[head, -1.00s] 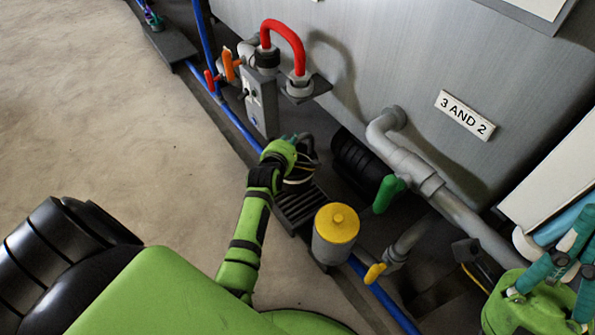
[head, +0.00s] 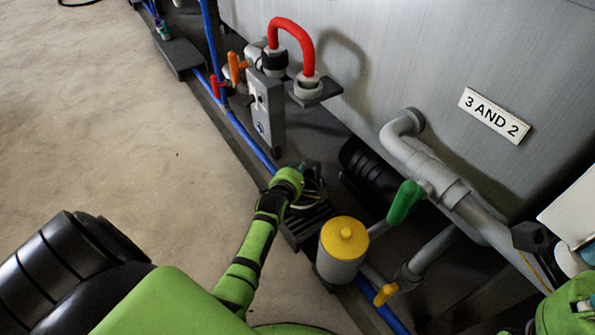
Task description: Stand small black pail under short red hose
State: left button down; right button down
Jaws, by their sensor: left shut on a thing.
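The short red hose (head: 294,40) arches between a black fitting and a grey collar (head: 307,85) beside the tank wall. My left gripper (head: 306,172) is below and in front of the hose, near a dark grate (head: 305,228). It is shut on a small black pail (head: 308,196), which is mostly hidden behind the green hand. The pail is over or at the grate, not under the hose; I cannot tell whether it touches the grate. My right gripper (head: 583,303) is only partly in view at the lower right corner, its fingers unclear.
A grey canister with a yellow cap (head: 344,238) stands close right of the pail. A grey valve box (head: 268,110) stands left below the hose. Grey pipes with a green handle (head: 405,202) and a black ribbed cylinder (head: 362,172) are to the right. Open floor (head: 110,130) is left.

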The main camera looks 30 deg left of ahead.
pick_arm(q)
jog(key=c, duration=1)
grip_release()
